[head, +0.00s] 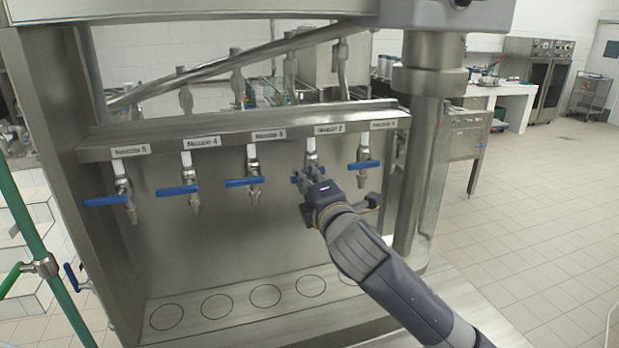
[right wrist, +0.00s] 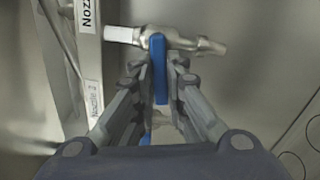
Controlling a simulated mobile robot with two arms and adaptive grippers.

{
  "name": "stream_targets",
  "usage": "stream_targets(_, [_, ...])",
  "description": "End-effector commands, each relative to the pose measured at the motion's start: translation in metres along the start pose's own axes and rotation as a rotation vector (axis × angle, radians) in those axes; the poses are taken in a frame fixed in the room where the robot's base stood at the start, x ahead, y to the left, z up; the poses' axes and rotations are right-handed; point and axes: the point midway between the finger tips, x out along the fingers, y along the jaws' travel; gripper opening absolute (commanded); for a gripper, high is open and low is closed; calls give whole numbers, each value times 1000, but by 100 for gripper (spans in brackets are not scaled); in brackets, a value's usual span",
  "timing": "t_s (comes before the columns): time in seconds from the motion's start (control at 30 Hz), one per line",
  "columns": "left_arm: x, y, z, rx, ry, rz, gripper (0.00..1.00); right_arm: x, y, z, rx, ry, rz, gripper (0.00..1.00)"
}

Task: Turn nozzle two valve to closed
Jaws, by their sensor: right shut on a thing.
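The nozzle two valve (head: 311,150) hangs under the label "Nozzle 2" (head: 330,128) in the head view. Its blue handle is mostly hidden there behind my right gripper (head: 307,181). In the right wrist view, the blue handle (right wrist: 160,72) stands between the two fingers of my right gripper (right wrist: 158,68), which is shut on it. The metal nozzle body (right wrist: 182,40) lies across the top of that view, beyond the fingertips. My left gripper is not in view.
Nozzle one's blue handle (head: 363,165) is close on the right. Nozzle three's handle (head: 244,182), nozzle four's handle (head: 176,190) and nozzle five's handle (head: 106,201) lie to the left, roughly level. The tray below (head: 240,295) has marked circles and no cups visible.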

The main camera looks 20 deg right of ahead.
Motion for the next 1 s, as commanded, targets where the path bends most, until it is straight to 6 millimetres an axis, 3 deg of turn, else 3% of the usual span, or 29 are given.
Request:
stream_targets(0.4, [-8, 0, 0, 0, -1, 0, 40, 0, 6, 1, 201, -1, -1, 0])
stream_targets(0.97, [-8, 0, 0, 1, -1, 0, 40, 0, 6, 1, 234, -1, 0, 0])
stream_targets(1.0, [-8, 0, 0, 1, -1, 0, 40, 0, 6, 1, 234, -1, 0, 14])
